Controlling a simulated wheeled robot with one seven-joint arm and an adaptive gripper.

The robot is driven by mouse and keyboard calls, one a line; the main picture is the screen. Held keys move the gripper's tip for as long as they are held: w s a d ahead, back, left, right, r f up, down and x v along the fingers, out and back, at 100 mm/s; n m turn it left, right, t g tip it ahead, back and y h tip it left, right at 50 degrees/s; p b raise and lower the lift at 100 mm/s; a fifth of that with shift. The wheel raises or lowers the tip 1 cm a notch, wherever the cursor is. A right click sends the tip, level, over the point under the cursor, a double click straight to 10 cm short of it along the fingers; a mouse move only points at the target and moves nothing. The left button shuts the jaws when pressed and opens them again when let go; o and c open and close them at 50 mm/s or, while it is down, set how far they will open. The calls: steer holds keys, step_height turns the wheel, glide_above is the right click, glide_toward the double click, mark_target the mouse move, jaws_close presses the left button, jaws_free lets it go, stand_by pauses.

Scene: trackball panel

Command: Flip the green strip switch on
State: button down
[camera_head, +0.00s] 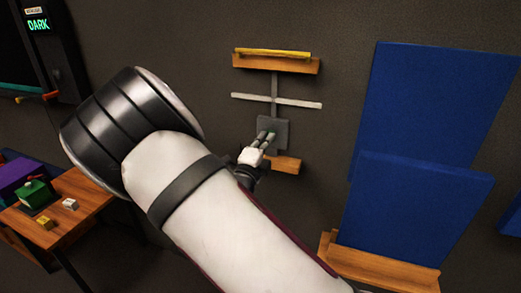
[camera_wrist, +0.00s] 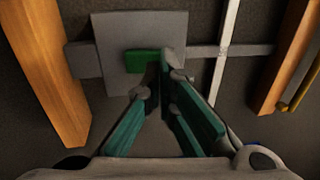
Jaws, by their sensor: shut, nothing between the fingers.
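The green strip switch (camera_wrist: 140,62) is a small green bar on a grey square plate (camera_wrist: 118,32), fixed to the dark wall. The plate also shows in the head view (camera_head: 280,126), where my gripper covers part of it. My gripper (camera_head: 266,138) points at the plate from the lower left. In the wrist view its teal-sided fingers (camera_wrist: 160,82) come together close to the right end of the green bar. The gripper is shut and empty. I cannot tell whether the fingertips touch the bar, or which way the switch is set.
Above the plate are a white crossbar (camera_head: 305,104) and a wooden shelf (camera_head: 250,64) with a yellow bar (camera_head: 290,54). A small wooden ledge (camera_head: 286,164) lies below. Blue panels (camera_head: 430,110) stand at right. A wooden table (camera_head: 75,222) and a "DARK" display (camera_head: 39,25) are at left.

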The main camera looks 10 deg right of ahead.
steer(key=shift+w+d+r, duration=0.1)
steer(key=shift+w+d, duration=0.15)
steer(key=shift+w, duration=0.1)
